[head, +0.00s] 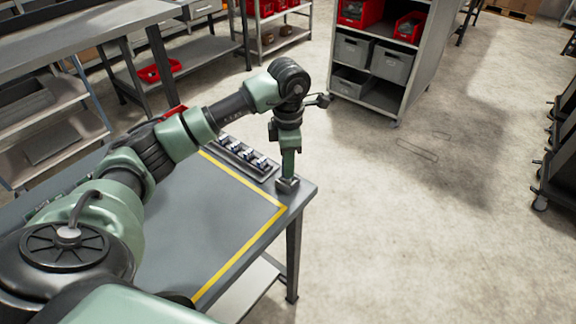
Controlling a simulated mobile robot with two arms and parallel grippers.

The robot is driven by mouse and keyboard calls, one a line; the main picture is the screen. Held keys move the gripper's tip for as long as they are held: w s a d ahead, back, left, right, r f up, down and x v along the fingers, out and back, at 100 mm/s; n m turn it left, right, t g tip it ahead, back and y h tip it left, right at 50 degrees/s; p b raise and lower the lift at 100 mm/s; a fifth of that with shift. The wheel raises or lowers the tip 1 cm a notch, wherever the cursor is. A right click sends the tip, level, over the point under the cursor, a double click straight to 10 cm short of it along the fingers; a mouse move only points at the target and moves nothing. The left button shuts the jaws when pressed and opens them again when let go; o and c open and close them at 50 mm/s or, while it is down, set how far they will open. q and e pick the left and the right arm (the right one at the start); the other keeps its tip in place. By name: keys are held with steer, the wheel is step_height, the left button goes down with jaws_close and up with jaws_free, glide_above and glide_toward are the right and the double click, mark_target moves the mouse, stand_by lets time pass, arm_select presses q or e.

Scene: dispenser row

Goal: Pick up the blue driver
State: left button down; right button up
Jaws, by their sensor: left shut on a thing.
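My left gripper (288,178) points down over the far right corner of the grey table (213,230). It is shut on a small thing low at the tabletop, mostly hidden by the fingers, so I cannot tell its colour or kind. A dark dispenser row (240,160) with several small pale and bluish pieces lies left of the gripper, along the table's far edge. I cannot make out a blue driver for certain. My right gripper is not in view.
A yellow line (247,246) marks the tabletop near its right edge. Beyond the table stand a grey shelf unit (410,90) with red and grey bins and a workbench (85,30) at the left. Concrete floor (440,230) lies open to the right.

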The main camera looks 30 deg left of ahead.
arm_select(q)
step_height(320, 180, up, 7)
steer(key=shift+w+r+b, duration=0.1)
steer(key=shift+b, duration=0.7)
step_height(320, 180, up, 12)
steer(key=p, duration=0.2)
steer(key=c, duration=2)
jaws_free()
steer(key=shift+c, duration=0.2)
jaws_close()
